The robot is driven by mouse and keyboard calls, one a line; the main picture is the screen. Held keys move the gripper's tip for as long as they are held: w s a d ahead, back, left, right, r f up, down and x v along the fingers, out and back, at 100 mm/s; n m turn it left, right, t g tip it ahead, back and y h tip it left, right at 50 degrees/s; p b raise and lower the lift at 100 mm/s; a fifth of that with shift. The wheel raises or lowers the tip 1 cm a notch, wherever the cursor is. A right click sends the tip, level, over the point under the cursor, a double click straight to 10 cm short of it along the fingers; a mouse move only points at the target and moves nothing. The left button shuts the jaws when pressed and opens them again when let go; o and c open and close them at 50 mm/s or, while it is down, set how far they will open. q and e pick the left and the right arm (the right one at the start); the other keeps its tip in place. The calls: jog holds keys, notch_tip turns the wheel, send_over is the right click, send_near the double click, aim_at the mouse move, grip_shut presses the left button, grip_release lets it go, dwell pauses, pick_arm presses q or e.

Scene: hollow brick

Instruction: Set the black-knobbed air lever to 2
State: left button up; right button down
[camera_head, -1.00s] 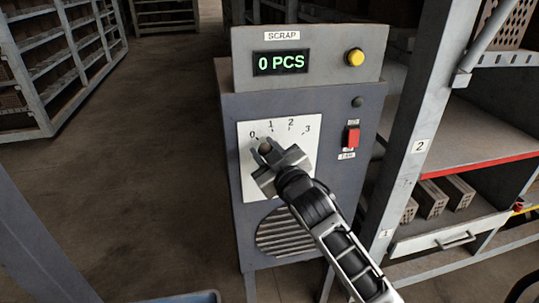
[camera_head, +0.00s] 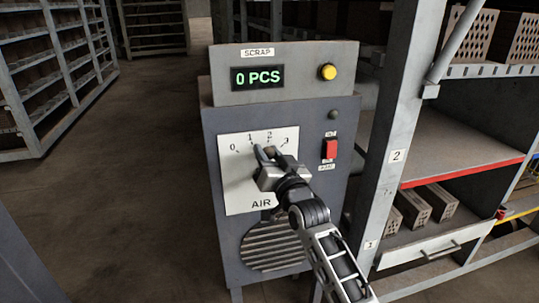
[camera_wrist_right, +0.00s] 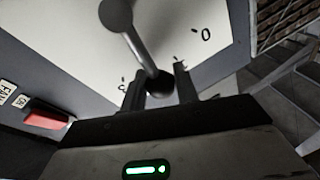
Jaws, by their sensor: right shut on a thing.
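The air lever's dial is a white plate (camera_head: 235,185) marked 0 to 3 along the top, with AIR below, on a grey cabinet. My right gripper (camera_head: 267,153) is in front of the plate, its fingertips just below the 1 and 2 marks. In the wrist view the lever (camera_wrist_right: 136,45) runs from a round grey pivot to a black knob (camera_wrist_right: 158,86), which sits between the fingers of the right gripper (camera_wrist_right: 158,82). The lever's exact reading is hard to tell; the knob appears near 2. My left gripper is not in view.
Above the dial is a SCRAP box (camera_head: 290,92) reading 0 PCS, with a yellow button (camera_head: 328,72). A red switch (camera_head: 330,149) is right of the dial, close to my gripper. A shelf post (camera_head: 397,130) and brick shelves stand at the right.

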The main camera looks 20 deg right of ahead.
jog(key=shift+d+f+m, duration=0.1)
jog(key=shift+d+m, duration=0.25)
jog(key=shift+m, duration=0.45)
jog(key=c, duration=1.1)
grip_release()
jog(key=b+v, duration=0.1)
jog(key=v, duration=1.5)
jog(key=shift+a, duration=0.2)
jog(key=shift+f, duration=0.15)
jog(key=s+a+f+n+g, duration=0.2)
jog(key=s+f+n+g, duration=0.1)
jog(key=s+f, duration=0.6)
jog(key=s+a+f+n+g, duration=0.2)
jog(key=s+f+g, duration=0.4)
jog(key=f, duration=0.9)
jog(key=s+n, duration=0.1)
jog(key=s, duration=0.2)
jog(key=shift+a, duration=0.2)
